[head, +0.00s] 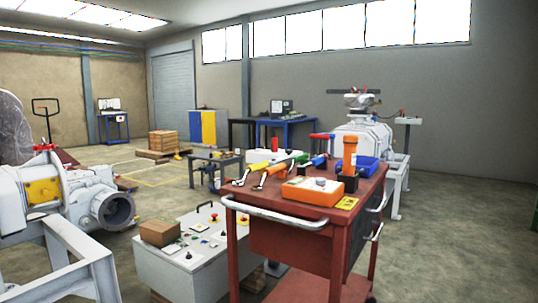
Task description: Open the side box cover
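A large white machine (88,200) stands at the left on a grey metal frame. It has a yellow plate (43,191) on its side, red fittings on top and a dark round opening facing right. A white box (172,272) with a sloped control panel stands on the floor in the lower middle, partly hidden by the red cart. Its panel carries buttons, a red knob and a small brown box. I cannot tell which part is the side box cover, or whether it is open or shut. My gripper is not in view.
A red tool cart (290,212) with several tools and an orange case (312,191) stands in the middle. Another white machine (360,138) stands behind it. A small dark table (214,160) and wooden pallets are further back. The floor at the right (460,240) is clear.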

